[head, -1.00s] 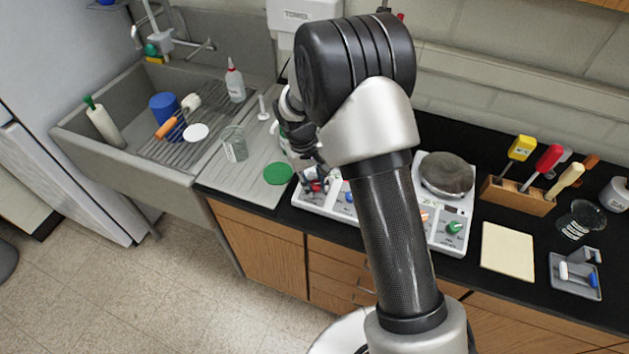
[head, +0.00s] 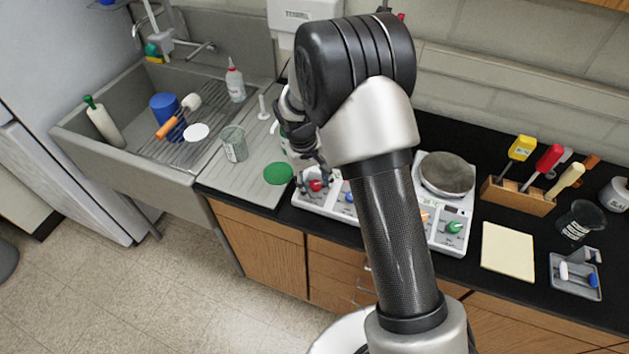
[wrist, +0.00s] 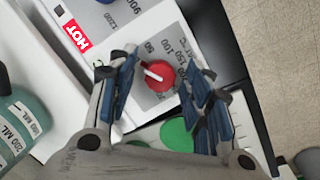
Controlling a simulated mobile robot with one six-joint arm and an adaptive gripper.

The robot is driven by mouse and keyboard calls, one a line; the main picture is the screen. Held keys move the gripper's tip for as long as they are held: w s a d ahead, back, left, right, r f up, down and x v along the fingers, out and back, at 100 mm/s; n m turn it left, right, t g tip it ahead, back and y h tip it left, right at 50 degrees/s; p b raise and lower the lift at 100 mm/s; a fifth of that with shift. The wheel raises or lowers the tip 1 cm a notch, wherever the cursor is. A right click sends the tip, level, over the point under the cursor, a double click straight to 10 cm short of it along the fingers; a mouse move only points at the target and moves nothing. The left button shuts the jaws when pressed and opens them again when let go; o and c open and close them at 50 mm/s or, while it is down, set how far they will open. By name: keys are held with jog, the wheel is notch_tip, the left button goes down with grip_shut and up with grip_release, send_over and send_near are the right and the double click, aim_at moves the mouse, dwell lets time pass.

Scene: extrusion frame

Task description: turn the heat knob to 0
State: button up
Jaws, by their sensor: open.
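The red knob (wrist: 160,82) with a white pointer line sits on a grey dial plate of a white hotplate, beside printed numbers. Its pointer aims left and slightly up in the wrist view; I cannot read which mark it meets. The knob also shows in the head view (head: 315,186). My gripper (wrist: 164,65) is open, with one blue-padded finger left of the knob and one right of it. I cannot tell whether either finger touches the knob. In the head view my gripper (head: 306,165) is partly hidden behind my arm, just above the knob.
A red HOT label (wrist: 76,35) marks the hotplate. A bottle with ML labels (wrist: 22,125) stands close at left in the wrist view. A green disc (head: 278,173) lies left of the hotplate.

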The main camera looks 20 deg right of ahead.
notch_tip(320, 180, up, 12)
jog(key=a, duration=0.2)
jog(key=shift+w, duration=0.2)
jog(key=shift+f, duration=0.1)
dwell(0.3)
jog(key=s+d+r+m+t+y+b, duration=0.1)
jog(key=s+r+b, duration=0.1)
jog(key=s+r, duration=0.4)
jog(key=s+d+r+t+b, duration=0.15)
jog(key=s+r, duration=0.25)
jog(key=s, duration=0.4)
jog(key=s+f+t+b, duration=0.2)
jog(key=s+f+b, duration=0.1)
jog(key=s, duration=1.2)
jog(key=shift+a+m+y+b, duration=0.25)
jog(key=shift+m+y+b, duration=0.15)
jog(key=shift+b, duration=0.05)
